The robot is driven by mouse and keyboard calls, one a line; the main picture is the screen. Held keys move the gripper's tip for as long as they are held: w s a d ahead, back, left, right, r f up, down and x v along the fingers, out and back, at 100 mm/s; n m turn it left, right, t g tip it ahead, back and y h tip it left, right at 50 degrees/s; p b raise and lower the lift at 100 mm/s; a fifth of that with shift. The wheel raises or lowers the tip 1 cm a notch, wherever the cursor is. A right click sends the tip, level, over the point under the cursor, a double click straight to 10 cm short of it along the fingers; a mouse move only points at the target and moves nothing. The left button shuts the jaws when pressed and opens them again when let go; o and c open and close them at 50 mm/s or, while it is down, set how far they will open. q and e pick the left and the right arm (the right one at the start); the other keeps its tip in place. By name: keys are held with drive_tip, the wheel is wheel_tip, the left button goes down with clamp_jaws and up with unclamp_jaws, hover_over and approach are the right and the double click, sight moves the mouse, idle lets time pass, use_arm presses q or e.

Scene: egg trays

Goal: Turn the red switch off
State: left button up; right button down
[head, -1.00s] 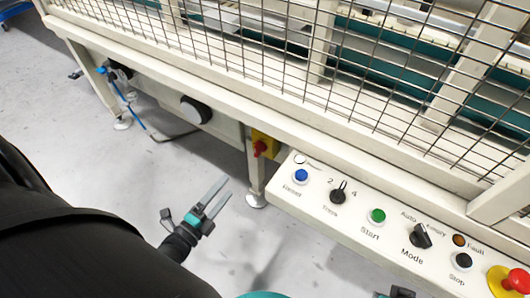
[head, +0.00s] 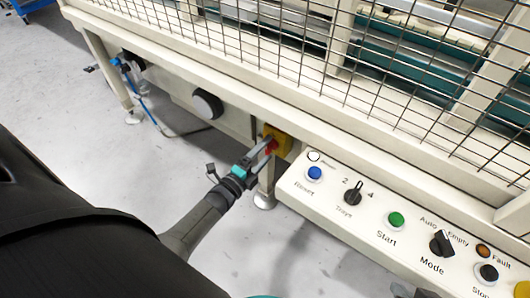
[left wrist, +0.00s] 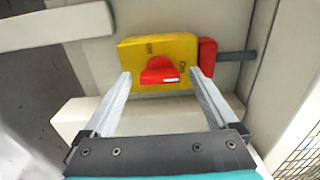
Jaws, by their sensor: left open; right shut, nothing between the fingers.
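The red switch is a red rotary knob on a yellow box (head: 283,141) on the machine's frame, below the mesh guard. My left gripper (head: 267,152) is open. Its two fingers point at the box, one on each side of the knob, with a gap to it in the wrist view; contact cannot be told.
A white control panel (head: 330,190) with buttons and knobs juts out right of the switch. A frame leg (head: 266,182) stands below the box. A red block (left wrist: 207,57) sits beside the yellow box. The floor (head: 110,170) at left is clear.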

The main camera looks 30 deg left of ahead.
use_arm(q)
drive_tip(key=shift+w, duration=0.15)
drive_tip(key=c, duration=1.4)
